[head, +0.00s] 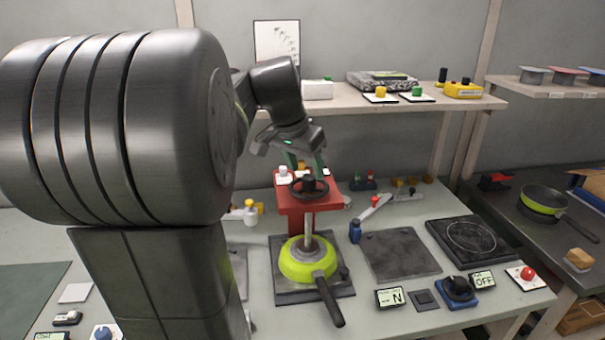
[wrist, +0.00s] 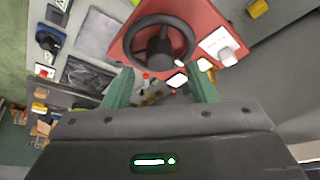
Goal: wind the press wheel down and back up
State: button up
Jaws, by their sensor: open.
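The press (head: 293,203) is a red stand with a black handwheel (head: 308,187) on top. Its grey shaft (head: 308,228) runs down to a lime-green pan (head: 305,262), which sits on a dark plate (head: 340,288) with its black handle toward the front. In the wrist view the handwheel (wrist: 159,43) with its dark hub shows beyond the fingers, on the red press top (wrist: 200,18). My gripper (head: 305,164) is above and behind the wheel in the head view. It also shows in the wrist view (wrist: 161,86), its green fingers spread, with nothing visible held between them.
Right of the press lie a blue bottle (head: 355,231), a flat dark plate (head: 400,253) and a dark burner (head: 471,238). A blue-based knob (head: 459,289) is at the front. A shelf (head: 420,103) with several items runs behind my arm.

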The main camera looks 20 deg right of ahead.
aim_at(309, 183)
jog(key=shift+x, duration=1.45)
jog(key=shift+c, duration=0.4)
jog(key=c, duration=0.9)
jog(key=shift+r+n+t+p, duration=0.1)
jog(key=shift+n+t+p, duration=0.25)
jog(key=shift+n, duration=0.95)
jog(key=o, duration=1)
